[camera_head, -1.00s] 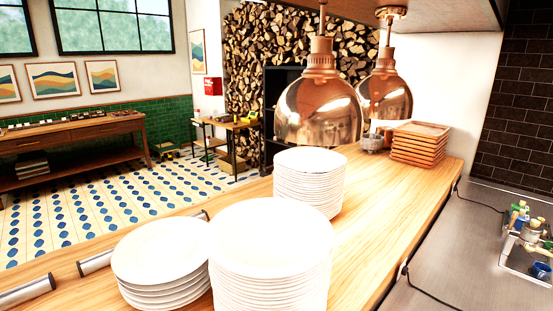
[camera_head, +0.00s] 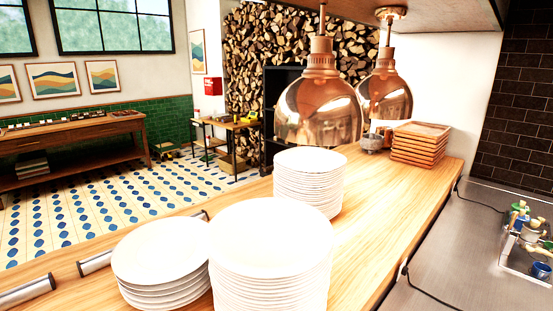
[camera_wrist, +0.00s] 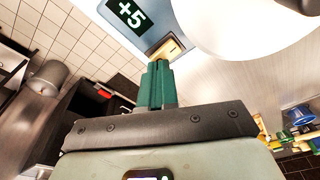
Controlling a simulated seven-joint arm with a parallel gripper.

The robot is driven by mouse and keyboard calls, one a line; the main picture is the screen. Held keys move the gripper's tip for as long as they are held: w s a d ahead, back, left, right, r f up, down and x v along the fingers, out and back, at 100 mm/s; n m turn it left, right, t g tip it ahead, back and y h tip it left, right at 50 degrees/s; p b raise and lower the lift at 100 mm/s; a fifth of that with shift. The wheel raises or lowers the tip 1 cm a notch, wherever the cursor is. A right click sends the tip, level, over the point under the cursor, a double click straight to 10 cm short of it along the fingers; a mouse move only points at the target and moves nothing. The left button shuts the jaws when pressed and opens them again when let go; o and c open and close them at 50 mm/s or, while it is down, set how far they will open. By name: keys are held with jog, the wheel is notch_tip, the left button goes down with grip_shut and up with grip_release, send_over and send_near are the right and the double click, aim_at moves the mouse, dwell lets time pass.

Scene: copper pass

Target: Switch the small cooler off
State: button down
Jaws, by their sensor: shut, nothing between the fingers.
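The small cooler (camera_wrist: 101,13) shows in the wrist view as a pale blue-white front at the top, with a dark display (camera_wrist: 128,14) reading +5. A cream-yellow switch (camera_wrist: 168,48) sits on its lower edge beside the display. My gripper (camera_wrist: 158,66) has green fingers that are shut and empty. Their tips are right at the switch and overlap its lower left part in the picture. I cannot tell whether they touch it, or which way the switch is set. The head view shows neither the cooler nor my gripper.
A large white rounded shape (camera_wrist: 238,22) is close to the switch on the right. A metal holder with bottles (camera_wrist: 300,116) is at the far right. In the head view, stacked plates (camera_head: 270,236) and copper lamps (camera_head: 318,105) occupy the wooden counter (camera_head: 390,215).

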jog(key=shift+f, duration=0.45)
jog(key=shift+r, duration=3.5)
